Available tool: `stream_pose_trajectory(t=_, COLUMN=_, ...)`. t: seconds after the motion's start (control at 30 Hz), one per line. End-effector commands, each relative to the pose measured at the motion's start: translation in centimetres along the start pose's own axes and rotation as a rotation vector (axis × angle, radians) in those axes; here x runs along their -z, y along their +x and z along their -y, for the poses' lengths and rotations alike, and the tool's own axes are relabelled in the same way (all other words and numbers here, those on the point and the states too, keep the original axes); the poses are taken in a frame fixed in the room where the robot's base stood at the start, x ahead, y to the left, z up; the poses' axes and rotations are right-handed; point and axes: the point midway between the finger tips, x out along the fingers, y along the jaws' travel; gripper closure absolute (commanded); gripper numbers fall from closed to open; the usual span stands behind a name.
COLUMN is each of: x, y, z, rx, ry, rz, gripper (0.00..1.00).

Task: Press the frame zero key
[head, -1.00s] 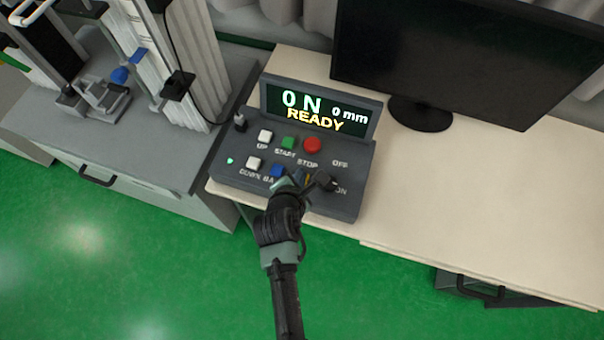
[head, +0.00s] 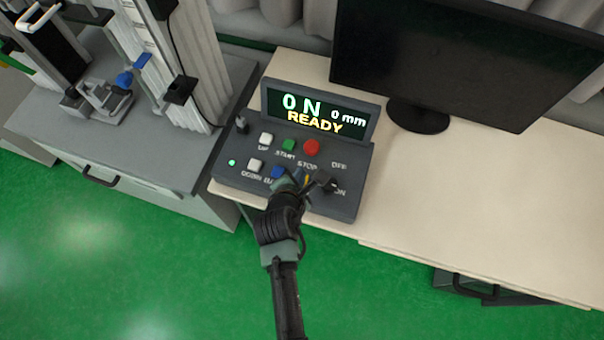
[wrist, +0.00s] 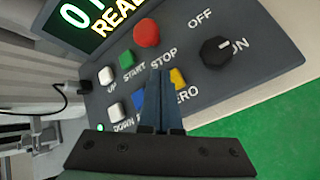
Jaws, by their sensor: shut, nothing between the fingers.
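The yellow zero key (wrist: 178,79) sits on the grey control box (head: 348,205), with "ZERO" printed beside it, partly covered by my fingers in the wrist view. In the head view only a sliver of the yellow key (head: 307,180) shows beside my gripper. My gripper (wrist: 160,73) is shut and empty, its fingertips over the panel between the blue key (wrist: 139,99) and the yellow key. I cannot tell whether the tips touch the panel. The display (head: 316,112) reads 0 N, 0 mm and READY.
Near the tips are a red stop button (wrist: 147,33), a green start key (wrist: 127,59), white up and down keys and a black knob (wrist: 216,52) by ON. A monitor (head: 460,60) stands behind; the test machine (head: 110,85) is at left. The table's right side is clear.

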Motion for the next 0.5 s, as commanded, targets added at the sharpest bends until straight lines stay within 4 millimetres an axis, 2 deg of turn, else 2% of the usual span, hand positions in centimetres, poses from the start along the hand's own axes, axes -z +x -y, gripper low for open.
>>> stream_pose_trajectory(t=0.27, x=-0.2, y=-0.3, z=-0.2, rx=-0.001, ry=0.0, rz=0.0, gripper=1.0)
stream_pose_trajectory(t=0.5, x=-1.4, y=-1.9, z=-1.4, rx=-0.001, ry=0.0, rz=0.001, gripper=1.0)
